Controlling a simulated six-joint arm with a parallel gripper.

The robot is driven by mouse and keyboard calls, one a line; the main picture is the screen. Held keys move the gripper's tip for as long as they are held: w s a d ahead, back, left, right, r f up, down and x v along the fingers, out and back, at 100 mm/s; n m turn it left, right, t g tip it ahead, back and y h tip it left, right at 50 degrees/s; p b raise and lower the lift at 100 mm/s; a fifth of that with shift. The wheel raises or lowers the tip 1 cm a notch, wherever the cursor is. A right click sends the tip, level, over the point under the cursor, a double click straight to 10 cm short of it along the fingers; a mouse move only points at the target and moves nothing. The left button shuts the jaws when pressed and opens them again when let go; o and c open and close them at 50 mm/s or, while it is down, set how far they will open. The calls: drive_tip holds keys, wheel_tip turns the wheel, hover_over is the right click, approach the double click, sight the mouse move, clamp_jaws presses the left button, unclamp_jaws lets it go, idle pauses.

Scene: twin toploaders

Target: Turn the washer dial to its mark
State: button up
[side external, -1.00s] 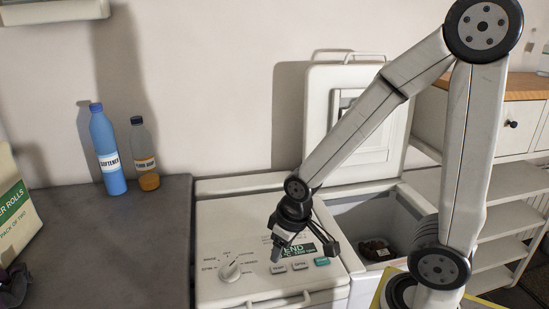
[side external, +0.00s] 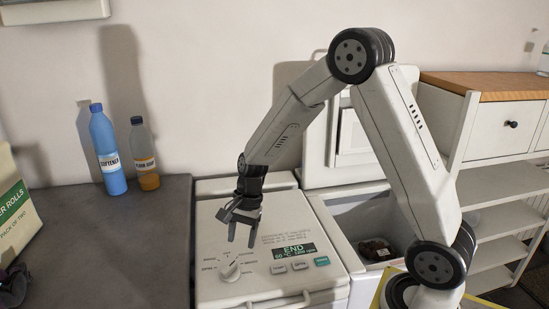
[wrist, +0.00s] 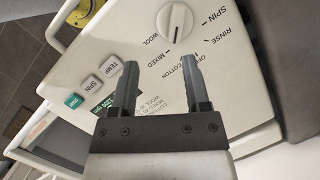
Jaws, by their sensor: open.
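The washer dial (side external: 229,271) is a round white knob on the washer's top panel (side external: 212,211), ringed by printed labels. In the wrist view the dial (wrist: 174,20) is at the top, with SPIN, RINSE, OFF, COTTON, MIXED and WOOL around it. A dark line shows on the knob near MIXED; I cannot tell which mark is meant. My gripper (side external: 242,240) points down above the panel, just behind the dial in the side view. In the wrist view my gripper (wrist: 160,78) has its fingers apart and empty, short of the dial.
Two bottles (side external: 105,150) stand on the grey counter (side external: 130,240) at left.

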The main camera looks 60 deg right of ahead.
sight(229, 266)
drive_tip(key=w+m, duration=0.1)
drive_tip(key=w+f+m+y, duration=0.1)
drive_tip(key=shift+w+d+m, duration=0.1)
drive_tip(key=shift+w+m, duration=0.1)
drive_tip(key=shift+m, duration=0.2)
drive_tip(key=shift+x, duration=3.9)
drive_tip(key=shift+s, duration=0.1)
clamp_jaws()
